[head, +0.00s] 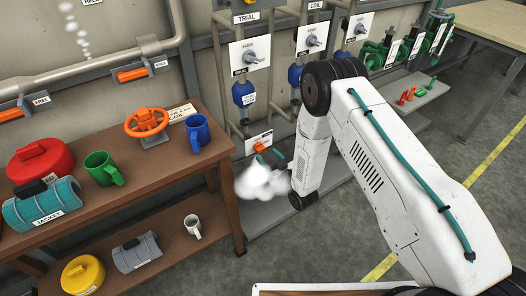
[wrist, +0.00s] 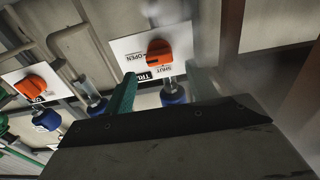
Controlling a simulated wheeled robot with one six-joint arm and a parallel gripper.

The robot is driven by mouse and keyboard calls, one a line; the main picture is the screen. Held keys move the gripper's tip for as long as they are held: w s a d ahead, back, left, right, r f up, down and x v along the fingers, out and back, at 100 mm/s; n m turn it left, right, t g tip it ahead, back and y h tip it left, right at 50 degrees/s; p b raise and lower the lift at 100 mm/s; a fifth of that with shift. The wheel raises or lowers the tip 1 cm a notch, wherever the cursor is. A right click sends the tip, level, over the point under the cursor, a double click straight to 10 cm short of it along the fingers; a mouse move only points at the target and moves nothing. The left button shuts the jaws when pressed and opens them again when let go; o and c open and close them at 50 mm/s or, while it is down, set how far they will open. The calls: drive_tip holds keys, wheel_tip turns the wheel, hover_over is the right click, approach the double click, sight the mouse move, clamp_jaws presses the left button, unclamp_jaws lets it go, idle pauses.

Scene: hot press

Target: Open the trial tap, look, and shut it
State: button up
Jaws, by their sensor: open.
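The orange trial tap (head: 260,148) sits on a white plate low on the wall under the TRIAL sign. In the wrist view the tap (wrist: 160,53) shows close up, and its dark mark lies on the side towards the word OPEN; SHUT is written below it in the picture. A white puff of steam (head: 262,182) hangs just below the tap in the head view. My gripper (wrist: 166,88) is open, its two teal fingers apart and empty, just short of the tap. In the head view my arm hides part of the gripper.
A second orange tap (wrist: 32,86) is at the left in the wrist view. A brown bench (head: 140,190) at the left holds an orange handwheel (head: 147,122), mugs and a teal jacket (head: 42,205). A grey ledge (head: 265,218) runs along the wall below the tap.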

sight(262, 150)
drive_tip(key=shift+x, duration=2.25)
drive_tip(key=c, duration=1)
